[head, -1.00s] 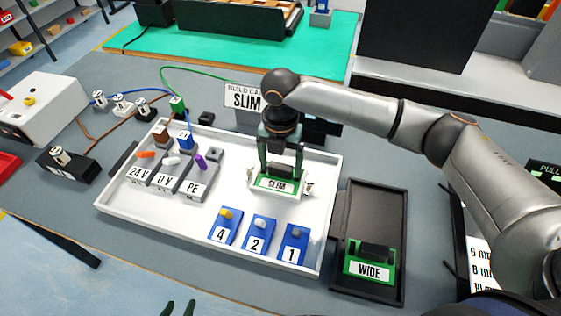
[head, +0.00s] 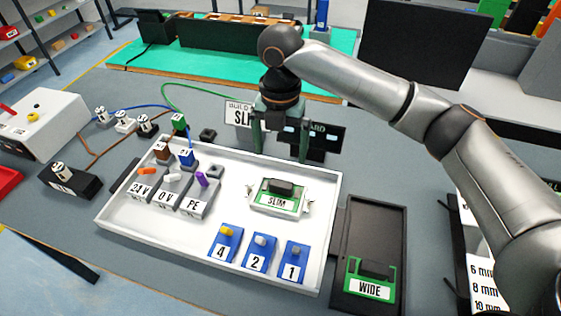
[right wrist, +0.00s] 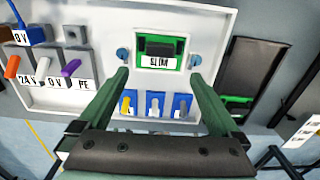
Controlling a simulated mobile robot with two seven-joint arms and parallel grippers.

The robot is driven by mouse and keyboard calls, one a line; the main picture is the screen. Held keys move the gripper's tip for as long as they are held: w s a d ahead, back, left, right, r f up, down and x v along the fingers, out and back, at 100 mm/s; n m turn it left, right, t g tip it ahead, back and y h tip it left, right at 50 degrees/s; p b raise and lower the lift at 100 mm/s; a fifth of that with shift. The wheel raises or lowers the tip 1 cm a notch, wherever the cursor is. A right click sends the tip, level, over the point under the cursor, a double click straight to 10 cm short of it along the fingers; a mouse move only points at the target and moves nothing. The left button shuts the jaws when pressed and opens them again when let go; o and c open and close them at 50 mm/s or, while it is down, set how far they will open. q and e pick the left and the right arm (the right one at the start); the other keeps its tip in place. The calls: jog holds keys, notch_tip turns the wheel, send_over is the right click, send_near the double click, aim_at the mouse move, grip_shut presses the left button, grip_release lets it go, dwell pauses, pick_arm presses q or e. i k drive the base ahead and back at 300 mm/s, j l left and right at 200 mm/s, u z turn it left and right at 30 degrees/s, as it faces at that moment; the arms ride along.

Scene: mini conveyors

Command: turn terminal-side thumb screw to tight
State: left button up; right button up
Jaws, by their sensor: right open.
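The SLIM module (head: 279,194), green and black on a white mount, sits in the white tray (head: 150,224). Small thumb screws flank it: one on the left (head: 250,196), nearer the terminal blocks, and one on the right (head: 308,206). In the right wrist view they show as blue-grey knobs, left (right wrist: 123,54) and right (right wrist: 195,61). Whether either is tight cannot be told. My right gripper (head: 280,152) is open and empty, raised above the tray's far edge behind the module. Its spread fingers (right wrist: 158,76) also show in the right wrist view. My left gripper is not in view.
Terminal blocks labelled 24V, 0V and PE (head: 187,198) stand at the tray's left. Blue blocks 4, 2 and 1 (head: 260,252) stand at its front. A black tray (head: 367,232) with a WIDE module (head: 371,278) lies right. A SLIM sign (head: 238,112) stands behind.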

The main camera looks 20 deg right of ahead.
aim_at(249, 189)
jog(key=k+j, duration=0.2)
jog(key=k, duration=0.3)
jog(key=k+j, duration=0.2)
jog(key=k, duration=0.25)
